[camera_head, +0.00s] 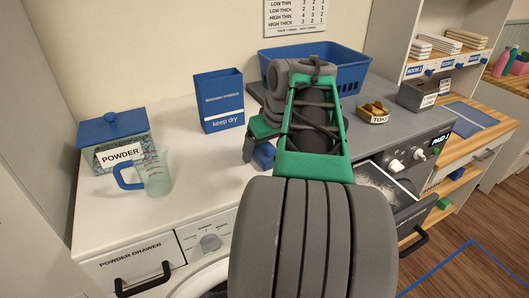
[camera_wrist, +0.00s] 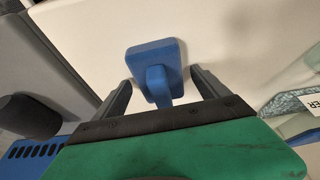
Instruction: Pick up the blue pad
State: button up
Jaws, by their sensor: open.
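A blue pad with a raised handle (camera_wrist: 150,62) lies on the white machine top in the wrist view. In the head view only part of the blue pad (camera_head: 264,155) shows, beside my green and grey arm, which hides the rest. My gripper (camera_wrist: 162,84) is open, with one finger on each side of the pad's handle in the wrist view. The fingers do not appear closed on it, and I cannot tell if they touch it. In the head view my gripper (camera_head: 252,148) is partly hidden behind the arm.
A blue "keep dry" box (camera_head: 219,100), a powder box (camera_head: 117,140) and a clear jug (camera_head: 155,175) stand on the white washer top (camera_head: 110,215). A blue basket (camera_head: 345,70) is behind my arm.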

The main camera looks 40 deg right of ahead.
jog(key=c, duration=1.5)
jog(key=shift+o, duration=0.2)
jog(key=shift+r, duration=0.1)
jog(key=shift+r, duration=0.45)
jog(key=s+d+r+p, duration=0.6)
jog(key=s+r, duration=0.6)
jog(key=shift+s, duration=0.35)
